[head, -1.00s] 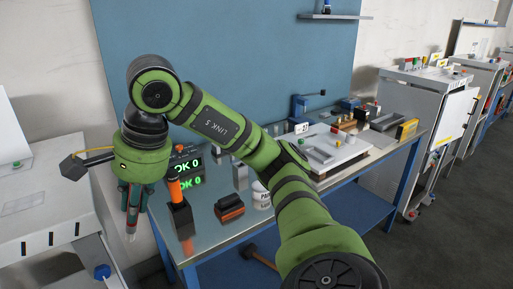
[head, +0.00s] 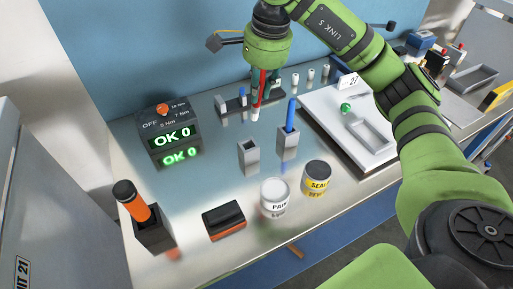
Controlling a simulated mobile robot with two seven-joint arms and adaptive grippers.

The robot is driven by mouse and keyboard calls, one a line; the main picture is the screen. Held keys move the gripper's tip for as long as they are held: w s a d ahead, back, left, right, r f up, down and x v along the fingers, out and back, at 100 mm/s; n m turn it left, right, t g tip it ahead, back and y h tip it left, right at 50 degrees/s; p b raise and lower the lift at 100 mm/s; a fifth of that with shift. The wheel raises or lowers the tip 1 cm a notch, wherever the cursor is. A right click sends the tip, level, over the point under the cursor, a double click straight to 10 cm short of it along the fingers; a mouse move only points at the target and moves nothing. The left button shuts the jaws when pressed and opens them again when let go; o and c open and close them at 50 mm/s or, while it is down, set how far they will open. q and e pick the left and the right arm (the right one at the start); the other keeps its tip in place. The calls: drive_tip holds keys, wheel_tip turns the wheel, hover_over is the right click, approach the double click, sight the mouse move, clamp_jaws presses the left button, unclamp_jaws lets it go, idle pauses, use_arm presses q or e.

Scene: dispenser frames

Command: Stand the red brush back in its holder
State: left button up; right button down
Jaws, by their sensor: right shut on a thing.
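My right gripper (head: 264,82) is shut on the red brush (head: 260,92). The brush hangs nearly upright with its pale bristle tip (head: 255,114) down, above the bench. An empty grey square holder (head: 249,158) stands on the bench, below and slightly left of the tip in the head view. A matching holder (head: 288,146) beside it on the right holds a blue brush (head: 291,115). The red brush is apart from both holders. My left gripper is out of view.
A torque display (head: 172,136) reading OK 0 stands at the left. A black holder with an orange-handled tool (head: 138,207), a black-and-orange block (head: 224,220), a paint can (head: 274,197) and a sealer can (head: 316,178) stand nearer. A white tray (head: 325,120) lies right.

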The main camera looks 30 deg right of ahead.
drive_tip(key=shift+m+g, duration=0.7)
drive_tip(key=w+f, duration=0.1)
drive_tip(key=f, duration=0.4)
drive_tip(key=w+f+p, duration=0.1)
drive_tip(key=f, duration=0.5)
drive_tip(key=w+a+f+p, duration=0.1)
drive_tip(key=w+f, duration=0.1)
drive_tip(key=f, duration=0.3)
drive_tip(key=shift+f, duration=0.2)
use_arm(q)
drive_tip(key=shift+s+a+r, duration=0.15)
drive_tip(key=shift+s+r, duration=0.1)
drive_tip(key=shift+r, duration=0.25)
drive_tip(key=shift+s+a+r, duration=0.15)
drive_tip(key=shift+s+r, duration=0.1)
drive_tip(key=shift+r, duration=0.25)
use_arm(e)
drive_tip(key=shift+f, duration=0.25)
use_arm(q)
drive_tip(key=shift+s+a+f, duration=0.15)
use_arm(e)
drive_tip(key=c, duration=1.2)
unclamp_jaws()
drive_tip(key=shift+r, duration=0.1)
